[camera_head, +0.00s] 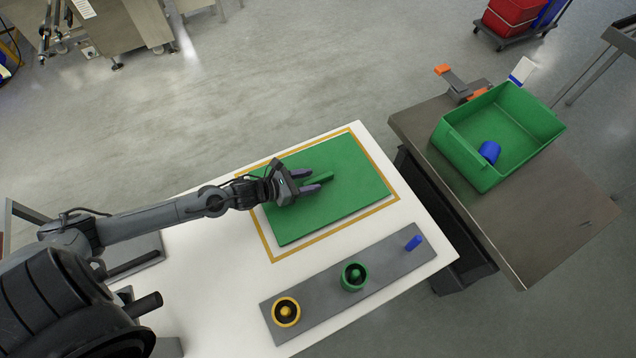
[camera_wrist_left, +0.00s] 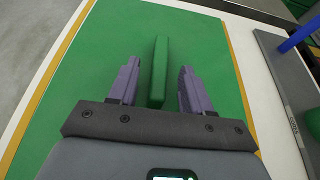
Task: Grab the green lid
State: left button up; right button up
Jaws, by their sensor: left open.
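The green lid (camera_head: 345,207) is a flat green panel lying on the white table inside a yellow outline. It has a raised green bar handle (camera_head: 319,179) near its middle. In the left wrist view the handle (camera_wrist_left: 159,72) stands between the two purple fingers, with a gap on each side. My left gripper (camera_head: 309,182) is open above the lid, its fingers on either side of the handle; it also shows in the left wrist view (camera_wrist_left: 158,84). The lid fills most of the left wrist view (camera_wrist_left: 95,75). My right gripper is not in view.
A grey strip (camera_head: 322,290) in front holds a yellow ring (camera_head: 286,312), a green ring (camera_head: 354,276) and a blue peg (camera_head: 413,243). A green bin (camera_head: 459,152) with a blue item (camera_head: 489,152) stands on the metal table (camera_head: 530,240) at right.

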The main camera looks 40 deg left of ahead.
aim_at(318, 182)
pick_arm(q)
jog(key=shift+x, duration=1.2)
jog(key=shift+c, duration=0.3)
jog(key=shift+r, duration=0.1)
grip_shut()
